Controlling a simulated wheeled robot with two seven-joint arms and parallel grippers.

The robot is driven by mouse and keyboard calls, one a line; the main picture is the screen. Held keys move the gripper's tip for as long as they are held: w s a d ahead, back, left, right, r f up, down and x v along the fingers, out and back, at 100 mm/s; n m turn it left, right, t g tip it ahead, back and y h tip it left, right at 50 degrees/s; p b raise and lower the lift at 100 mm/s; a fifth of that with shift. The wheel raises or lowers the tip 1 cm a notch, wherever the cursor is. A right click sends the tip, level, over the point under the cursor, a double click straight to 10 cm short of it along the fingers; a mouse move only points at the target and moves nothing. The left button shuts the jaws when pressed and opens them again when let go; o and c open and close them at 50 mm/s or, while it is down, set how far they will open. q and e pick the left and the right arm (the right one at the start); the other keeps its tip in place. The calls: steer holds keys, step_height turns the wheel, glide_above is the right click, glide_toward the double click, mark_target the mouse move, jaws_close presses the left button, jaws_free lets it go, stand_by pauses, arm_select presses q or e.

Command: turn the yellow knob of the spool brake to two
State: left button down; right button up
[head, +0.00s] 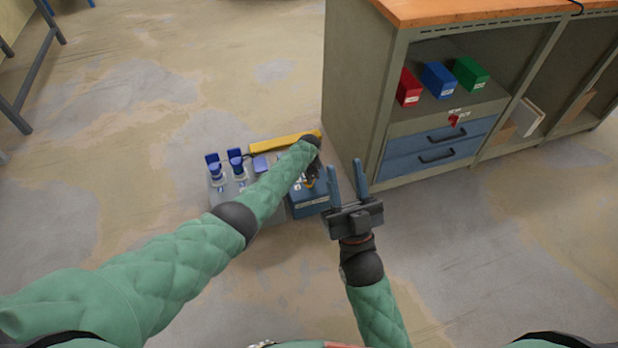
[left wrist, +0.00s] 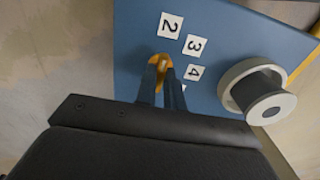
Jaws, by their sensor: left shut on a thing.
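The spool brake is a blue box (head: 310,204) on the floor left of the cabinet, partly hidden by my left arm. In the left wrist view its blue face (left wrist: 218,32) carries white labels 2, 3 and 4 and a grey-and-black spool (left wrist: 258,92). The yellow knob (left wrist: 161,58) sits beside the labels, a pale mark on its top; I cannot tell exactly which number it points at. My left gripper (left wrist: 161,75) is shut on the knob; it also shows in the head view (head: 309,181). My right gripper (head: 347,182) is open and empty, right of the box.
A cabinet (head: 352,95) with red, blue and green boxes rises at the right.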

steer(key=shift+w+f, duration=0.15)
steer(key=shift+f, duration=0.2)
arm_select(q)
steer(key=c, duration=1.5)
jaws_free()
steer(key=shift+r, duration=0.1)
